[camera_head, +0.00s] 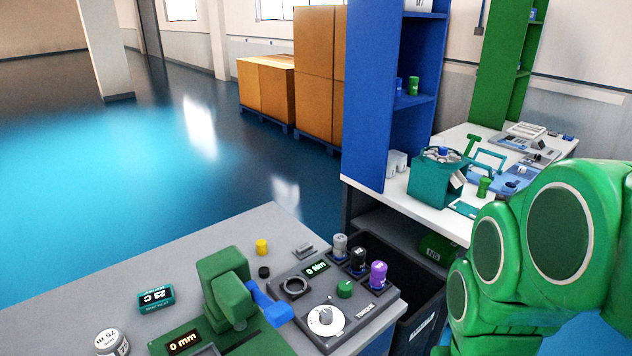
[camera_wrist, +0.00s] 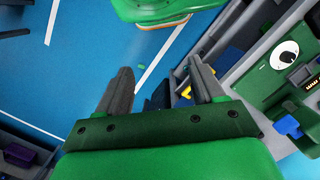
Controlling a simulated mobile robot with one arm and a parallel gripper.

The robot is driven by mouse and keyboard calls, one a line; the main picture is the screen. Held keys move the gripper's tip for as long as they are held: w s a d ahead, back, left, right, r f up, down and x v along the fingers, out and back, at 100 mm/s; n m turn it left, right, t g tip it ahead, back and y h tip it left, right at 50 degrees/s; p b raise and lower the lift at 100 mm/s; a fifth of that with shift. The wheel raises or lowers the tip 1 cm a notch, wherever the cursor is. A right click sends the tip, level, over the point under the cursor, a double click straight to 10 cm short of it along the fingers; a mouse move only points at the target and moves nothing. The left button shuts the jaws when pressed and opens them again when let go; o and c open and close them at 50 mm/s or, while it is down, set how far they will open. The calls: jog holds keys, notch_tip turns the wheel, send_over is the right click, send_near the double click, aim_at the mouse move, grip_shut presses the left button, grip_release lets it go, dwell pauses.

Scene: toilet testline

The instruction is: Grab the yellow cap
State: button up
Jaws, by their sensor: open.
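The small yellow cap (camera_head: 262,246) stands on the grey bench (camera_head: 245,232) in the head view, behind a small black cap (camera_head: 264,272) and to the right of the green press-like device (camera_head: 225,285). My gripper (camera_wrist: 160,70) shows in the wrist view with its two grey fingers apart and nothing between them. It points over blue floor, beside shelving. I cannot identify the yellow cap in the wrist view. My gripper is out of sight in the head view, so its distance from the cap cannot be told.
A dark torque tester (camera_head: 335,300) with grey, black and purple capped pieces stands right of the cap. A 23 C display (camera_head: 156,299) and a round gauge (camera_head: 112,342) sit to the left. A dark bin (camera_head: 415,290) and a white workbench (camera_head: 420,210) lie beyond.

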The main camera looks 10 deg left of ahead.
jog(key=w+a+r+m+t+y, duration=0.1)
jog(key=w+a+r+m+y, duration=0.15)
jog(key=w+a, duration=0.6)
jog(key=w+a+r+m+t+y, duration=0.1)
jog(key=w+a+r+m+y, duration=0.2)
jog(key=w+a, duration=0.6)
jog(key=m+t+y, duration=0.6)
jog(key=m+y, duration=0.1)
jog(key=m, duration=1.1)
send_over(265, 244)
jog(key=s+d, duration=0.3)
jog(key=d, duration=0.2)
notch_tip(265, 244, down, 3)
jog(key=shift+h, duration=0.25)
notch_tip(265, 244, down, 27)
jog(key=shift+a+f, duration=0.1)
jog(key=shift+a, duration=0.05)
jog(key=shift+w+r+x, duration=0.1)
jog(key=shift+w+x, duration=0.05)
jog(key=shift+x, duration=1.8)
jog(key=shift+w+r+x, duration=0.15)
jog(key=shift+w+x, duration=0.05)
jog(key=shift+x, duration=1.75)
jog(key=shift+c, duration=0.2)
jog(key=c, duration=1)
